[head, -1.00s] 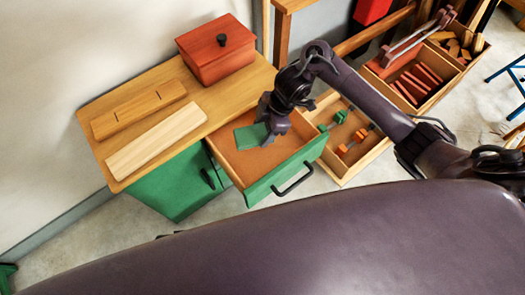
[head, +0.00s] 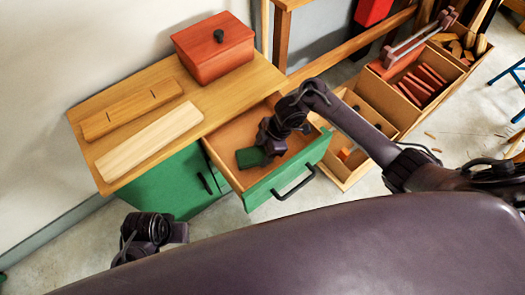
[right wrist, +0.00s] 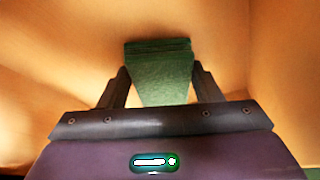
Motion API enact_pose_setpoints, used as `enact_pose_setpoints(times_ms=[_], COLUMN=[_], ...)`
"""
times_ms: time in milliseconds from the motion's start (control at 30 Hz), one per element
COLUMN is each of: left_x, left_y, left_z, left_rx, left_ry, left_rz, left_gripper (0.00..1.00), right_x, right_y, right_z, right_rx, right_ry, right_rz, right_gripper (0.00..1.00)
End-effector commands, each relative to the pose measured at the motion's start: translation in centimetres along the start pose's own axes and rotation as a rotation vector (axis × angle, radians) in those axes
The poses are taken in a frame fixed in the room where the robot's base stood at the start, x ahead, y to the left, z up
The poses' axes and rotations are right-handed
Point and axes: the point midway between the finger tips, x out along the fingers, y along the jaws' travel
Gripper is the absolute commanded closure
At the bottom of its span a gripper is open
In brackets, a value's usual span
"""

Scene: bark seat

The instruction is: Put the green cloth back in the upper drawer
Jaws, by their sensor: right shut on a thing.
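The green cloth (head: 251,157) is a small folded, flat-looking piece inside the open upper drawer (head: 229,170). The drawer has a green front with a black handle and a bare wooden inside. My right gripper (head: 264,146) reaches down into the drawer and is shut on the cloth. In the right wrist view the cloth (right wrist: 160,75) lies between the two fingers, close to the drawer's bottom; I cannot tell whether it touches it. Part of my left arm (head: 150,235) shows at the lower left, in front of the cabinet; its fingers cannot be made out.
The cabinet top (head: 225,95) carries a red lidded box (head: 212,55), a brown wooden block (head: 130,108) and a pale plank (head: 150,140). A green cabinet door (head: 165,187) is below. Open wooden trays (head: 375,115) with blocks stand right of the drawer.

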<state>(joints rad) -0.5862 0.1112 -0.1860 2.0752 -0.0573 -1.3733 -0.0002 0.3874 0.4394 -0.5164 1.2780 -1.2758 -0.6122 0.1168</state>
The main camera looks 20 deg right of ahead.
Motion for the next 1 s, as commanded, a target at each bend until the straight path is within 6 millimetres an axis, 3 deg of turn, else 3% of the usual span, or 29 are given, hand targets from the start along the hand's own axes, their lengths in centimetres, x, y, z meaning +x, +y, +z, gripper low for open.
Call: enact_pose_setpoints(times_ms=[400,433,600,1000], left_x=[-0.45,-0.61,-0.64,-0.22], left_y=[0.04,0.05,0.05,0.00], left_z=[0.01,-0.03,-0.07,-0.02], left_rx=[0.002,0.002,0.002,-0.001], left_ry=[-0.002,0.000,0.001,0.001], left_rz=[0.000,0.000,0.000,0.000], left_gripper=[0.64,0.64,0.64,0.64], right_x=[0.30,0.31,0.26,-0.47], right_y=[0.00,0.00,0.00,0.05], right_z=[0.11,0.12,0.11,-0.05], right_rx=[0.000,0.000,0.000,0.000], right_ry=[0.000,0.000,0.000,0.000], right_rz=[0.000,0.000,0.000,0.001], right_gripper=[0.60,0.40,0.20,0.20])
